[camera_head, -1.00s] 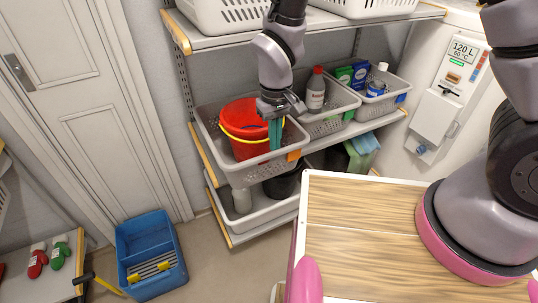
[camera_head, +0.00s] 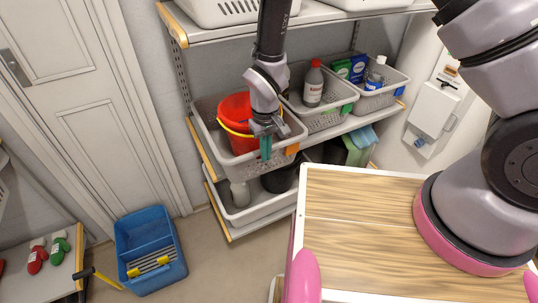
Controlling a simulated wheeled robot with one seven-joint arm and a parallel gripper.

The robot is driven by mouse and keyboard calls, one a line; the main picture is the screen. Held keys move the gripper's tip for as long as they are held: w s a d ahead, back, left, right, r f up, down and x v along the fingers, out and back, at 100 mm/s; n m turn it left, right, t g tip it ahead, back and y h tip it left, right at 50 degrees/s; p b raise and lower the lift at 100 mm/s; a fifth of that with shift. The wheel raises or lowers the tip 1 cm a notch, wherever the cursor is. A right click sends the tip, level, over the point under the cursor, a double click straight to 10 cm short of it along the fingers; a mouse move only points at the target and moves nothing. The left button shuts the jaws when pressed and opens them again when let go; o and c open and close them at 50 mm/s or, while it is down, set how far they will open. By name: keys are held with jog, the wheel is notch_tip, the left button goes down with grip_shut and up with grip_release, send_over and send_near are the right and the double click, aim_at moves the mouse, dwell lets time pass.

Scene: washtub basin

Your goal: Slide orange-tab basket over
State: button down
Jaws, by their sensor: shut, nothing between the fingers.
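The orange-tab basket (camera_head: 250,168) is a grey perforated basket at the left of the middle shelf. Its orange tab (camera_head: 292,149) is on the front rim near the right corner. A red bucket (camera_head: 233,108) with a yellow handle stands in it. My gripper (camera_head: 265,155) reaches down in front of the bucket. Its teal fingers are shut and empty, close to the basket's front rim, left of the orange tab. I cannot tell whether the fingertips touch the basket. My wrist hides part of the bucket.
A green-tab basket (camera_head: 325,122) with a red-capped bottle (camera_head: 313,84) stands close on the right. A blue-tab basket (camera_head: 378,100) is beyond it. Another basket (camera_head: 250,212) sits on the shelf below. A blue caddy (camera_head: 150,240) stands on the floor.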

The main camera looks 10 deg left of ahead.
jog(key=w+a, duration=0.4)
jog(key=w, duration=0.1)
jog(key=shift+w, duration=0.3)
dwell(0.4)
